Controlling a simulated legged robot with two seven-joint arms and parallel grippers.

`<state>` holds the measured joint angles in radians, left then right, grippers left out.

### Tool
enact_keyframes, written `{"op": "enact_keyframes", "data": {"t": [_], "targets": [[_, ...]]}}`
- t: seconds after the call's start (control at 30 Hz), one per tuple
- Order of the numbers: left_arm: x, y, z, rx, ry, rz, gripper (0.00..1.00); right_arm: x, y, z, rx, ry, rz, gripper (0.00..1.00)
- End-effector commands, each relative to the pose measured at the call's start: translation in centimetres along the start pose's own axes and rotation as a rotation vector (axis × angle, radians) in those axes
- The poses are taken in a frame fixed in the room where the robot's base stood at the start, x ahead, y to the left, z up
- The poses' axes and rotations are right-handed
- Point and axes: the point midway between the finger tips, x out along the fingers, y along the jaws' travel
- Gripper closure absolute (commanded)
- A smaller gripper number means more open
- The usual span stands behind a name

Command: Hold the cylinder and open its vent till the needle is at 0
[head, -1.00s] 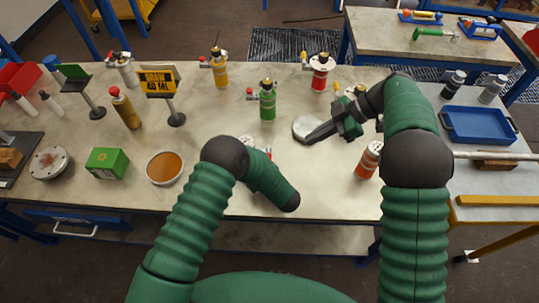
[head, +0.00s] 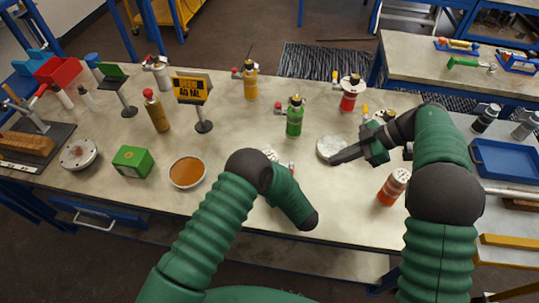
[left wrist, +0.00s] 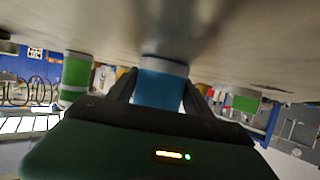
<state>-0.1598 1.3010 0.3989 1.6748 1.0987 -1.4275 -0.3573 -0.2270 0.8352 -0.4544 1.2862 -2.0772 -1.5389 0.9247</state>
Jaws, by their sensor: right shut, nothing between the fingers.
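In the left wrist view a blue cylinder (left wrist: 160,85) with a pale end stands between the two dark fingers of my left gripper (left wrist: 160,92), which press close on both sides. In the head view my left arm hides that gripper and most of what it holds; a small white top (head: 270,155) shows just behind the arm, with a bit of red beside it. My right gripper (head: 336,159) is shut and empty, its tips at the near edge of a pale round disc (head: 330,146). I cannot read a needle or make out the vent.
Green (head: 294,118), yellow (head: 250,82) and red (head: 349,95) valved cylinders stand behind. An orange-red canister (head: 393,187) stands near my right forearm. A bowl (head: 187,172), green box (head: 132,162) and yellow sign (head: 191,90) are left. A blue tray (head: 505,160) is right.

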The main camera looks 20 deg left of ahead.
Motion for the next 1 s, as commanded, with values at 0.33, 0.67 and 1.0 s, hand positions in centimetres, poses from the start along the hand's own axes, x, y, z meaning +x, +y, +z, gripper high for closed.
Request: {"op": "enact_keyframes", "data": {"t": [0.33,0.67,1.0], "targets": [[-0.1,-0.1,0.1,0.002,-0.001,-0.001,0.16,0.0,-0.1,0.0,0.000,0.000,0.001,1.00],[-2.3,0.1,0.1,0.001,-0.001,0.002,0.16,0.0,-0.1,0.0,0.000,0.000,0.000,1.00],[-7.6,0.0,0.2,0.002,-0.002,0.000,0.16,0.0,-0.1,0.0,-0.001,0.000,0.001,1.00]]}}
